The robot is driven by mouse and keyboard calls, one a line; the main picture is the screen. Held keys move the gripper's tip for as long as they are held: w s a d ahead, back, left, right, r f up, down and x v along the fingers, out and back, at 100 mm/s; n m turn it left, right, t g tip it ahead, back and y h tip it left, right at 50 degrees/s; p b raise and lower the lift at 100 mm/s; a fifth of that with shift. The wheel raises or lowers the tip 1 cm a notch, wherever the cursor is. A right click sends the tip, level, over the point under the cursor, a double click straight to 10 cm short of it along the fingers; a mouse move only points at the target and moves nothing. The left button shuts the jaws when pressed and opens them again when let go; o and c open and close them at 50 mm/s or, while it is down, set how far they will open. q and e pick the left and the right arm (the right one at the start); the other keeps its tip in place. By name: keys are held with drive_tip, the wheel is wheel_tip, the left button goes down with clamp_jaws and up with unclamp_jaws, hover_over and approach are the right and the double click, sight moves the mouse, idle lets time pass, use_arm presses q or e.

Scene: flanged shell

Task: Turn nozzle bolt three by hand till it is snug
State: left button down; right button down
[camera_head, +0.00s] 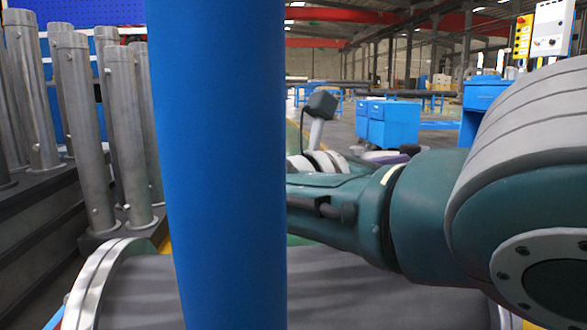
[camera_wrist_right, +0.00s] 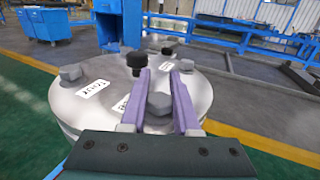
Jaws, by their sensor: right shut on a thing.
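In the right wrist view a round grey nozzle cover (camera_wrist_right: 95,118) lies below my right gripper (camera_wrist_right: 160,80). The gripper's two purple fingers point away over the cover and are shut on a grey hex-headed bolt (camera_wrist_right: 159,104) between them. I cannot tell the bolt's number, as the white labels are too small to read. A black-topped bolt (camera_wrist_right: 136,62) stands just beyond the left finger. In the head view my right arm reaches across; my left gripper is out of view.
A thick blue column (camera_head: 220,160) blocks the middle left of the head view. Upright grey metal cylinders (camera_head: 85,120) stand in a rack at the left. Blue cabinets (camera_head: 390,124) stand further back.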

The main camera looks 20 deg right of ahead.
drive_tip(key=shift+r, duration=0.25)
drive_tip(key=c, duration=1)
unclamp_jaws()
drive_tip(key=o, duration=0.4)
drive_tip(key=shift+f, duration=0.15)
drive_tip(key=shift+c, duration=0.2)
drive_tip(key=s+a+b, duration=0.1)
drive_tip(key=a+b, duration=0.2)
drive_tip(key=a, duration=0.4)
drive_tip(key=shift+a, duration=0.2)
